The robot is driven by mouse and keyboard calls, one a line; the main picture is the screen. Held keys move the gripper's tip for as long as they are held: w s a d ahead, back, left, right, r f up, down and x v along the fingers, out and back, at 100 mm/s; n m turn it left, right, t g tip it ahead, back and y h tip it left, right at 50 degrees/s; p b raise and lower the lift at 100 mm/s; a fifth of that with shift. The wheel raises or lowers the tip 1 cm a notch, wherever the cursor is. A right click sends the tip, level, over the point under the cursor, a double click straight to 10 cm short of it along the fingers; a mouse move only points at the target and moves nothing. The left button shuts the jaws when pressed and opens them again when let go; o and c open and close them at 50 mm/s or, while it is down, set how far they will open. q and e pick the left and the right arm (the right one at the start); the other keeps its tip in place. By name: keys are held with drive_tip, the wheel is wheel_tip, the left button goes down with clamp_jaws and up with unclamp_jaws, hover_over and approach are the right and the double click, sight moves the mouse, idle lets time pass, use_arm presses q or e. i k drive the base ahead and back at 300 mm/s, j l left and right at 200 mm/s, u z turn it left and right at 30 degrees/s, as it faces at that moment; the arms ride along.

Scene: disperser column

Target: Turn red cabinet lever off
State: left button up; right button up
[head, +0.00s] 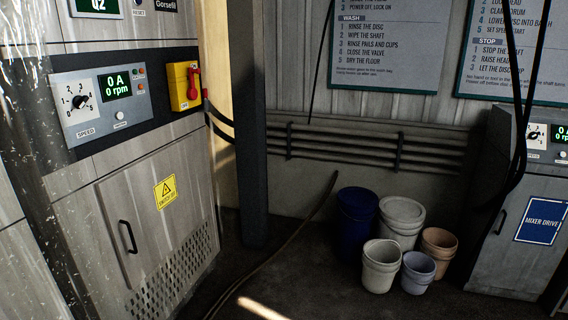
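The red cabinet lever (193,83) is mounted on a yellow switch box (182,87) on the right side of the grey cabinet's (142,215) front, at the left of the head view. The red handle stands roughly upright against the yellow plate. Neither of my grippers shows in this view.
Several buckets, including a blue one (356,215), stand on the floor by the back wall. A dark post (252,130) rises just right of the cabinet. A hose (284,245) lies across the floor. A second cabinet marked MIXER DRIVE (541,219) stands at the right.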

sight(192, 93)
drive_tip(key=i+l+u, duration=0.1)
drive_tip(key=i+u, duration=0.4)
drive_tip(key=i+l+u, duration=0.35)
drive_tip(key=i+u, duration=0.15)
drive_tip(key=i+l+u, duration=0.45)
drive_tip(key=i+l, duration=0.05)
drive_tip(key=l, duration=0.05)
